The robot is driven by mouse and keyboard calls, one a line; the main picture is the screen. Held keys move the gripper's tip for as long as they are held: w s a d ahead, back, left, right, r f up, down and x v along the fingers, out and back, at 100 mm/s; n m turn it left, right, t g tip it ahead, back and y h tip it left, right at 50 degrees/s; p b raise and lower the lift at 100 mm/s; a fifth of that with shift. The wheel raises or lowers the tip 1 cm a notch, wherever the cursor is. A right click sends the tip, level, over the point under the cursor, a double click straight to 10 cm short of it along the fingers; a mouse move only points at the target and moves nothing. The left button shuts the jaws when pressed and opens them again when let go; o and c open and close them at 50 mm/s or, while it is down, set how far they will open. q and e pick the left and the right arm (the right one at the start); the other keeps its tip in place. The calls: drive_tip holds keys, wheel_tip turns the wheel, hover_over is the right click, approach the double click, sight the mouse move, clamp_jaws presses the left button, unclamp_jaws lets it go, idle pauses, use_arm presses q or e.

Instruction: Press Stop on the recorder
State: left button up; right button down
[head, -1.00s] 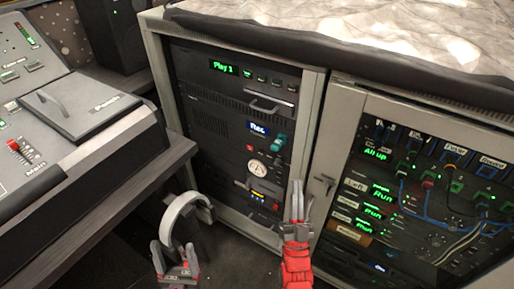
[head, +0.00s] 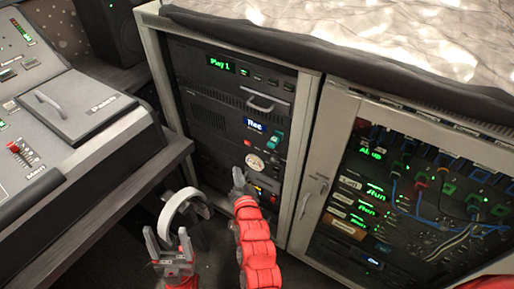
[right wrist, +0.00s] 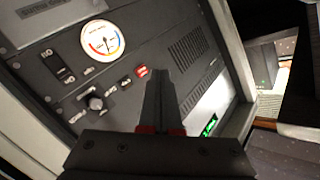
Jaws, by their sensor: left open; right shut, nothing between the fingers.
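The left rack cabinet holds a unit with a green "Play 1" display (head: 220,65) and a row of small buttons (head: 266,80). Below it is a unit with a blue-lit "Rec" display (head: 255,125). I cannot read a Stop label. My right gripper (head: 238,178) is shut and empty, in front of the rack below the round gauge (head: 255,162). In the right wrist view its fingertips (right wrist: 160,76) are close to a small red button (right wrist: 142,71); contact cannot be told. My left gripper (head: 167,238) is open and empty, low beside the desk.
White headphones (head: 168,208) hang by the desk edge, near my left gripper. A mixing console (head: 60,130) stands at the left. The right cabinet, with patched cables (head: 425,195), has a framed door (head: 318,170). A quilted cover (head: 400,30) lies on top.

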sight(258, 148)
drive_tip(key=w+d+b, duration=0.5)
drive_tip(key=w, duration=0.2)
drive_tip(key=shift+b, duration=0.3)
drive_tip(key=shift+w+d, duration=0.2)
idle(1.9)
drive_tip(key=shift+w+d, duration=0.2)
